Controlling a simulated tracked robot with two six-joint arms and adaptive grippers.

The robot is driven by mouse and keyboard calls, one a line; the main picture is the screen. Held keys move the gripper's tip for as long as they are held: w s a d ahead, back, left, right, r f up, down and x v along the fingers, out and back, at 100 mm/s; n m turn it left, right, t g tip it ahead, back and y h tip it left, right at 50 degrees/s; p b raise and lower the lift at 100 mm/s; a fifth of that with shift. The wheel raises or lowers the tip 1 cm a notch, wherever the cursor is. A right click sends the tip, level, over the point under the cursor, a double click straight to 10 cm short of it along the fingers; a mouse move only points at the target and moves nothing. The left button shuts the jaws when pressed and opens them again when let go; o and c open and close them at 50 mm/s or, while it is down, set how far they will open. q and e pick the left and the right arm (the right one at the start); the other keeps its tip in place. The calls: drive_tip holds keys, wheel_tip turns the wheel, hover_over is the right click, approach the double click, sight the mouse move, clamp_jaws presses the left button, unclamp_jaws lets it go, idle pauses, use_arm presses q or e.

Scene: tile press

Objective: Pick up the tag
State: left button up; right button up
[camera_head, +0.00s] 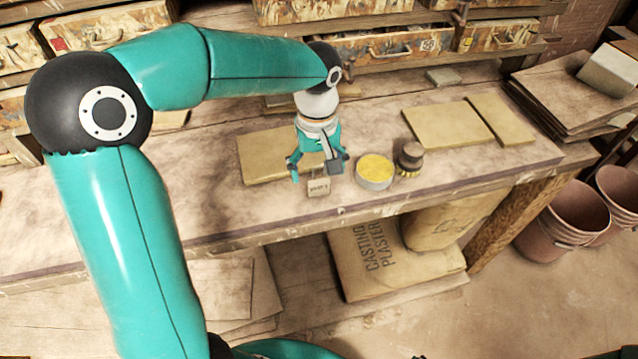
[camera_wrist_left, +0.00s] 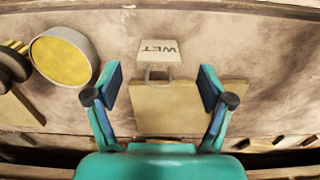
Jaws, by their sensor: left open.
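The tag (camera_head: 318,188) is a small pale block marked "WET" near the front edge of the bench. In the left wrist view the tag (camera_wrist_left: 160,46) lies at the top centre, with a grey loop on its near side. My left gripper (camera_head: 315,170) is pointed down just behind the tag. In the wrist view its open fingers (camera_wrist_left: 160,82) are spread to both sides of the loop, with nothing between them gripped. I cannot tell the exact height of the fingers above the bench. My right gripper is not in view.
A round tin with yellow contents (camera_head: 375,171) and a dark brush (camera_head: 409,158) stand right of the tag. A tan board (camera_head: 262,158) lies behind and left of it. More boards (camera_head: 447,124) lie further right. Drawers line the back.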

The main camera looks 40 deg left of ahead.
sight(319, 176)
use_arm(q)
wheel_tip(319, 176, down, 5)
drive_tip(key=shift+d, duration=0.1)
drive_tip(key=shift+c, duration=0.3)
drive_tip(key=c, duration=1)
